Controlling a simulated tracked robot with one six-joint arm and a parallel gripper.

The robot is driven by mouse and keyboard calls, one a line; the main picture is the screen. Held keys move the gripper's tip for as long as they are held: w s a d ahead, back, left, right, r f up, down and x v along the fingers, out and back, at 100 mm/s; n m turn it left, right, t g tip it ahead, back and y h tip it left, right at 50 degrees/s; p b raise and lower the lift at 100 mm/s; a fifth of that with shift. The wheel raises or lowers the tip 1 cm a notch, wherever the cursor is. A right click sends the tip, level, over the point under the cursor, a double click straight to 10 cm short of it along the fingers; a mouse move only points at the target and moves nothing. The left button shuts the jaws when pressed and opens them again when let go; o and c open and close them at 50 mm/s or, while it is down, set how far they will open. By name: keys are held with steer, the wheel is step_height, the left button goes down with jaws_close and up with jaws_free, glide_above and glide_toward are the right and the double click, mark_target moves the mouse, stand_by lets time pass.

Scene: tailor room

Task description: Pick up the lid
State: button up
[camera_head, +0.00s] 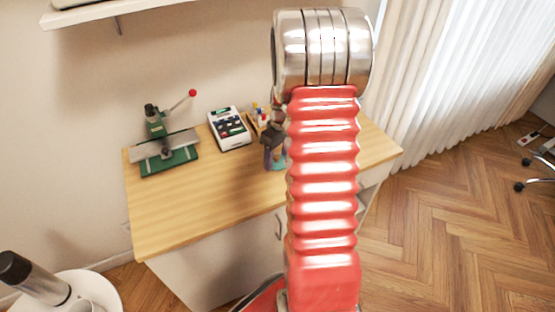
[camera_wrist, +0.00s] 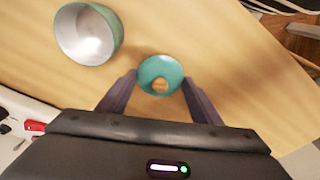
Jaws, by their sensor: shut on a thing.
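The lid is a small round teal piece (camera_wrist: 152,68) with a hole near its lower edge in the wrist view. It sits between the two dark fingertips of my gripper (camera_wrist: 159,79), which is shut on it. Wood shows behind the lid; I cannot tell how far it is above the desk. In the head view my gripper (camera_head: 274,157) is over the desk, partly behind my arm. A bit of teal shows beside it there, too small to tell whether it is the lid.
A teal bowl with a pale inside (camera_wrist: 85,40) is up and left of the lid. On the wooden desk (camera_head: 190,207) stand a green press with a red-knobbed lever (camera_head: 157,128) and a white device with dark keys (camera_head: 229,130). The desk's front left is clear.

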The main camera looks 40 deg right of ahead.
mark_target(277, 157)
step_height(277, 157, up, 10)
stand_by(0.6)
stand_by(0.4)
steer(key=w+a+f, duration=0.1)
steer(key=w+a, duration=0.2)
steer(key=a, duration=0.7)
steer(key=w+a+f, duration=0.1)
steer(key=w+a, duration=0.3)
steer(key=a, duration=0.7)
steer(key=w+a+m, duration=0.1)
steer(key=w+a, duration=0.2)
steer(key=a, duration=0.7)
steer(key=shift+w+a+f, duration=0.2)
steer(key=shift+w+f, duration=0.2)
steer(key=shift+s, duration=0.1)
